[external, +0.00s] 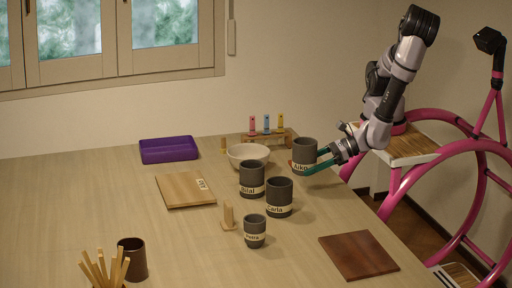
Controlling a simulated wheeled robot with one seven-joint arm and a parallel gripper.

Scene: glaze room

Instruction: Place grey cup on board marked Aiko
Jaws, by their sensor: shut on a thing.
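My gripper (303,168) has teal fingers shut on a dark grey cup (304,150) at the right back of the table. The cup is upright, with a pale label that seems to read "Aiko", partly covered by a finger. I cannot tell whether its base touches the table. A light wooden board (182,194) lies left of centre; it has a small white tag whose writing I cannot read. A dark reddish-brown board (358,255) lies at the front right with no tag visible.
More grey labelled cups stand mid-table: "Bilal" (251,175), "Carla" (279,190) and a smaller one (255,225). A cream bowl (248,150), wooden stand (228,216), purple tray (168,150), rack with coloured tools (266,136) and brown pot (133,262) are nearby.

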